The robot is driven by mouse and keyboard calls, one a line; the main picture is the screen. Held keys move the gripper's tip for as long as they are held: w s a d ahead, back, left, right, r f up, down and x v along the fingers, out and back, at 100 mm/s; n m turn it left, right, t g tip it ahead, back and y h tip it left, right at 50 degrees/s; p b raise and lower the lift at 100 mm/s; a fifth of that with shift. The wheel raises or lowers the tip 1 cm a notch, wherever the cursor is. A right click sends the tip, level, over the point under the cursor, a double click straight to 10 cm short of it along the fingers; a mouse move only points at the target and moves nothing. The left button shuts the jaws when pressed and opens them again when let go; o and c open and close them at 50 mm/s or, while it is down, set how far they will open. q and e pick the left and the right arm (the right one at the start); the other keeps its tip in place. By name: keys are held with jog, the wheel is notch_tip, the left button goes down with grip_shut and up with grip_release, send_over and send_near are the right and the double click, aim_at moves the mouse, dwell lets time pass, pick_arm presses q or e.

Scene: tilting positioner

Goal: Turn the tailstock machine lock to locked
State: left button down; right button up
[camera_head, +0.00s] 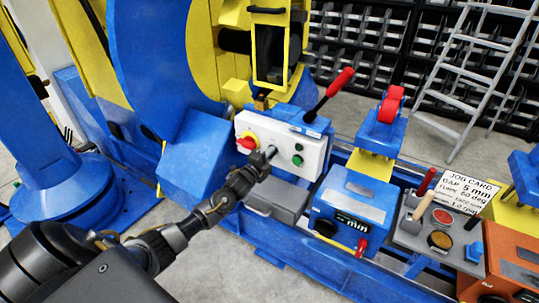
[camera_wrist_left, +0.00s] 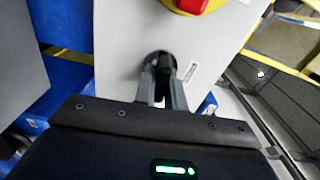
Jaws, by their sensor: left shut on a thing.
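A white control panel (camera_head: 313,150) sits on the blue machine, with a red knob on a yellow plate (camera_head: 246,142) and green buttons (camera_head: 297,160). My left gripper (camera_head: 270,153) reaches the panel's face between the red knob and the green buttons. In the left wrist view my left gripper (camera_wrist_left: 162,85) is shut on a small dark lock knob (camera_wrist_left: 163,62) set in the panel (camera_wrist_left: 120,60). The fingers hide most of the knob, so I cannot read its position. The red knob (camera_wrist_left: 188,4) shows at the top edge there. My right gripper is not in view.
A lever with a red grip (camera_head: 340,82) rises by the panel's upper right. A grey box (camera_head: 278,200) lies below the panel. A blue box with a display (camera_head: 352,208) and a console with levers (camera_head: 440,230) stand to the right.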

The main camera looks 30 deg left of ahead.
pick_arm(q)
jog(key=shift+m, duration=0.5)
jog(key=c, duration=1.5)
grip_release()
jog(key=shift+o, duration=0.2)
jog(key=s, duration=1)
jog(key=shift+s+d, duration=0.15)
jog(key=shift+s, duration=0.25)
